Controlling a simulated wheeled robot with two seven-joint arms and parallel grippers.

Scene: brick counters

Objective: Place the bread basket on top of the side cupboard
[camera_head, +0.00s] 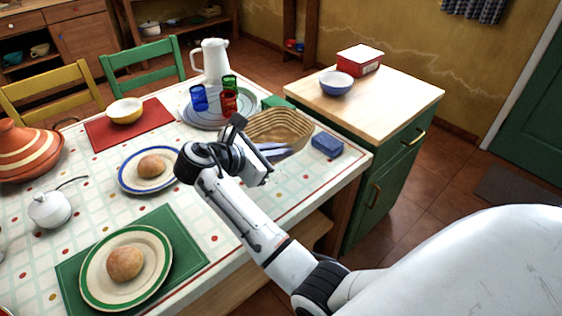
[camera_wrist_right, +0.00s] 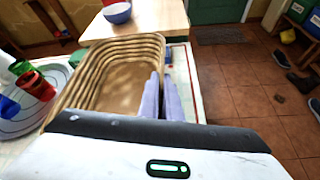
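The bread basket (camera_head: 279,126) is a tan, woven, oval basket at the table's right corner, close to the side cupboard. It also shows in the right wrist view (camera_wrist_right: 122,85), and it looks empty. My right gripper (camera_head: 272,150) is at its near side, with pale lavender fingers. In the wrist view the fingers (camera_wrist_right: 161,98) lie close together, one inside the basket and one outside, pinching its wall. The green side cupboard has a bare wooden top (camera_head: 385,100), right of the table. My left gripper is not in view.
A blue bowl (camera_head: 336,82) and a red box (camera_head: 359,60) stand on the cupboard's back left; its front and right are clear. A blue box (camera_head: 327,145) lies right of the basket. Colored cups (camera_head: 229,102) and a white jug (camera_head: 210,60) stand to its left.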

